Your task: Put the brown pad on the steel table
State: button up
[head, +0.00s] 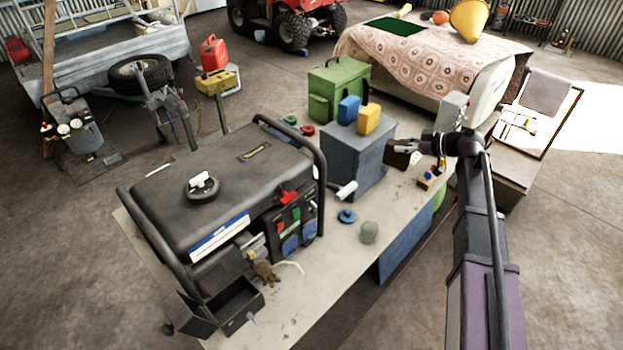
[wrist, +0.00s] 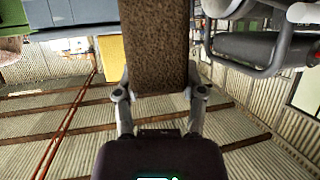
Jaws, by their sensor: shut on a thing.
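The brown pad (head: 397,154) is between the jaws of my gripper (head: 418,152), raised beside the blue-grey box in the head view. In the wrist view the speckled brown pad (wrist: 155,42) fills the space between the two fingers of my gripper (wrist: 159,88). Its far end runs out of the top of that picture. A long pale table (head: 330,285) lies under the arm. A lower table (head: 510,160) with a bright top stands at the right. I cannot tell which of these is the steel table.
A generator (head: 225,190) fills the left of the long table. A blue-grey box (head: 357,155) carries blue and yellow blocks. A blue disc (head: 347,216) and a grey-green knob (head: 369,232) lie near the front edge. Small tools (head: 517,123) lie on the right table.

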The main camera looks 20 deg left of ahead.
jog(key=shift+d, duration=0.1)
jog(key=shift+d+f, duration=0.2)
jog(key=shift+f, duration=0.1)
jog(key=s+d+f+m+t+b, duration=0.1)
jog(key=s+d+f+t+b, duration=0.1)
jog(key=s+d+f+b, duration=0.3)
jog(key=s+d+f+m+t+h+b, duration=0.1)
jog(key=s+d+f+m+t+b, duration=0.1)
jog(key=s+d+f+b, duration=0.3)
jog(key=shift+s+f+m+b, duration=0.3)
jog(key=shift+s+f+b, duration=1.1)
jog(key=shift+f+b, duration=1.1)
jog(key=shift+w+r, duration=0.1)
jog(key=shift+r, duration=0.2)
jog(key=w+a+r+p, duration=0.2)
jog(key=w+a, duration=0.2)
jog(key=w, duration=0.2)
jog(key=w+a+r+p, duration=0.2)
jog(key=w+a+r, duration=0.1)
jog(key=w, duration=0.4)
jog(key=shift+w+a+n+g+p, duration=0.15)
jog(key=shift+a+n+g+p, duration=0.25)
jog(key=shift+a, duration=0.35)
jog(key=shift+f, duration=0.1)
